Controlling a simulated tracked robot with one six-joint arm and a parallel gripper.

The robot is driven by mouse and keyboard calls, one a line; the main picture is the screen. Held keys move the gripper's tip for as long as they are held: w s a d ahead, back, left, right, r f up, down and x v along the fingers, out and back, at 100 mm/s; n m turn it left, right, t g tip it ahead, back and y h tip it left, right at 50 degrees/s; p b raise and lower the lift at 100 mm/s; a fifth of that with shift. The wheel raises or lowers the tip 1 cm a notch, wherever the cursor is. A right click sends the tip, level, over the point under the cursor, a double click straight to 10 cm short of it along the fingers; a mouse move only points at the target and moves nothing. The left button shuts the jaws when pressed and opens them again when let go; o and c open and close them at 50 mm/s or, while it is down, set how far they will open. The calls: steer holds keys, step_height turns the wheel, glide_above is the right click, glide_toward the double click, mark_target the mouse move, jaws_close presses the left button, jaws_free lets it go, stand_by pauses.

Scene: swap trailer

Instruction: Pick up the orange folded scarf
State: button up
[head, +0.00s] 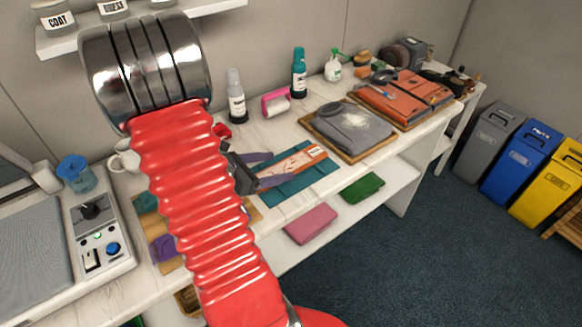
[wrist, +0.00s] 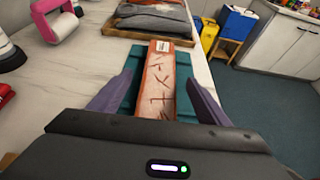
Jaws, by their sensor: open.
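The orange folded scarf (head: 300,163) is a long, narrow rust-orange bundle with a pale patterned top and a white tag at its far end. It lies on a teal folded cloth (head: 303,184) on the white bench. In the wrist view the scarf (wrist: 157,98) runs away from me, between my fingers. My gripper (wrist: 160,79) is open, with one purple-grey finger on each side of the scarf. It also shows in the head view (head: 278,168), at the scarf's near end. The scarf's nearest end is hidden behind the gripper body.
Grey folded clothing on a wooden board (head: 346,151) lies beyond the scarf, with an orange garment (head: 405,96) further right. Spray bottles (head: 236,97) and a pink lint roller (head: 277,102) stand at the back. A lower shelf holds a pink cloth (head: 311,223) and a green cloth (head: 362,187).

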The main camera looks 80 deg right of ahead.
mark_target(293, 163)
steer(key=shift+x, duration=2.6)
steer(key=shift+c, duration=0.3)
steer(key=c, duration=1.2)
steer(key=shift+r, duration=0.1)
steer(key=shift+r, duration=5)
